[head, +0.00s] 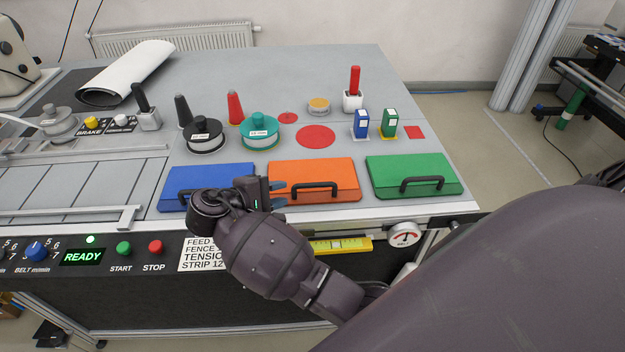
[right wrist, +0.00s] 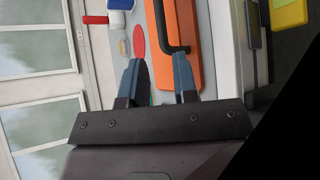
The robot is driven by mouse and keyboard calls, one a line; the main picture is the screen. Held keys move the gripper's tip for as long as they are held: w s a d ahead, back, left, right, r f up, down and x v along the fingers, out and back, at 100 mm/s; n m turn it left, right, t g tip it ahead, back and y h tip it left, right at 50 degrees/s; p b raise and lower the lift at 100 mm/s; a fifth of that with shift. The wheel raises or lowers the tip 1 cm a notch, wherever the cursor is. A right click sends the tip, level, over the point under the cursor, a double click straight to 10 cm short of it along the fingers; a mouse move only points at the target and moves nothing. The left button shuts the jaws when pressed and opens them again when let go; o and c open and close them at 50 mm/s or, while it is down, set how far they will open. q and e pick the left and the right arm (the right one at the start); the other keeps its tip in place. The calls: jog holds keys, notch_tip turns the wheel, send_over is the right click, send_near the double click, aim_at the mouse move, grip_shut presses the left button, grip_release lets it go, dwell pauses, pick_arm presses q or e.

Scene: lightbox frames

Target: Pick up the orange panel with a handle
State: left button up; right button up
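The orange panel (head: 330,170) lies flat near the front edge of the table, between a blue and a green panel. Its black handle (head: 315,184) runs along its front side. My right gripper (head: 279,193) is open at the panel's left end, pointing right toward the handle. In the right wrist view, the gripper's two blue fingers (right wrist: 158,66) stand apart with nothing clearly between them. The orange panel (right wrist: 187,75) and its handle (right wrist: 160,22) show beyond them, the handle's near end close to the right finger's tip. Contact cannot be told. My left gripper is not in view.
The blue panel (head: 190,178), partly behind my right gripper, and the green panel (head: 415,167) flank the orange one. Reels, including a teal one (head: 260,128), and blue (head: 361,123) and green (head: 389,122) blocks stand behind. A dial gauge (head: 404,235) sits at the front edge.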

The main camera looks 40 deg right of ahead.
aim_at(306, 186)
jog(key=p+x, duration=0.1)
jog(key=x, duration=0.9)
jog(key=shift+d+f, duration=0.1)
jog(key=shift+f, duration=0.15)
jog(key=shift+c, duration=0.2)
grip_shut()
